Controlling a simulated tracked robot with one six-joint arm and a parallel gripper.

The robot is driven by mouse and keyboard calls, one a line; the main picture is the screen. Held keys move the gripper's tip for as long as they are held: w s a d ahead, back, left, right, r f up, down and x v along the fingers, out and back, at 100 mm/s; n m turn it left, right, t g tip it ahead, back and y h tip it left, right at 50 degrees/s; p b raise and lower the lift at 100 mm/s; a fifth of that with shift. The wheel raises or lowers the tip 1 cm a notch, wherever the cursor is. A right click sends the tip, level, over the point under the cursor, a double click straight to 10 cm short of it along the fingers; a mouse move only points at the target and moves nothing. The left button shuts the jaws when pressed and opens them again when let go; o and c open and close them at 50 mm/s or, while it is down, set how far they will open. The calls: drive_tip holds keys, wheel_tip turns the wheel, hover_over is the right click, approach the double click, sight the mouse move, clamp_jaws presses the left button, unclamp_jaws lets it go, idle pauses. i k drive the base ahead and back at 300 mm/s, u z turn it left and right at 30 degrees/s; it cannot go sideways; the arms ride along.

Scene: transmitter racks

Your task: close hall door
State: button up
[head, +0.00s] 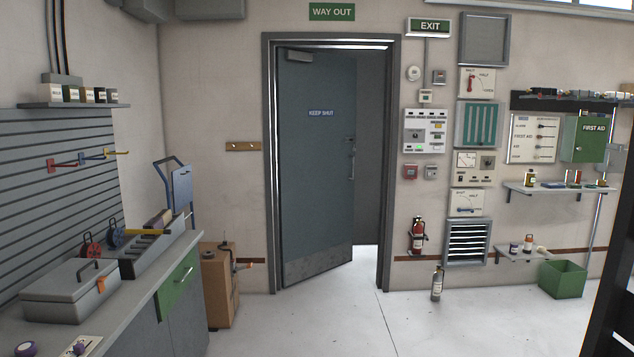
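The hall door (316,190) is a grey-blue door with a "KEEP SHUT" sign (321,113) and a metal handle (351,160) near its right edge. It stands ajar in its grey frame (271,170), joined at the left side. A gap shows to the right of the door, with a dark surface behind it and bright floor at the bottom. A door closer (300,56) sits at the door's top left. My gripper is not in view.
The floor (330,320) before the door is clear. A workbench (140,300) with a grey toolbox (70,290) runs along the left. A grey cylinder (437,284) and green bin (562,279) stand at right.

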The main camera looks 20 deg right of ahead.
sight(316, 92)
drive_tip(key=z, duration=0.3)
drive_tip(key=i, duration=1.15)
drive_tip(key=z, duration=0.45)
drive_tip(key=i, duration=0.7)
drive_tip(key=z, duration=0.25)
drive_tip(key=i, duration=3.8)
drive_tip(key=u, duration=0.35)
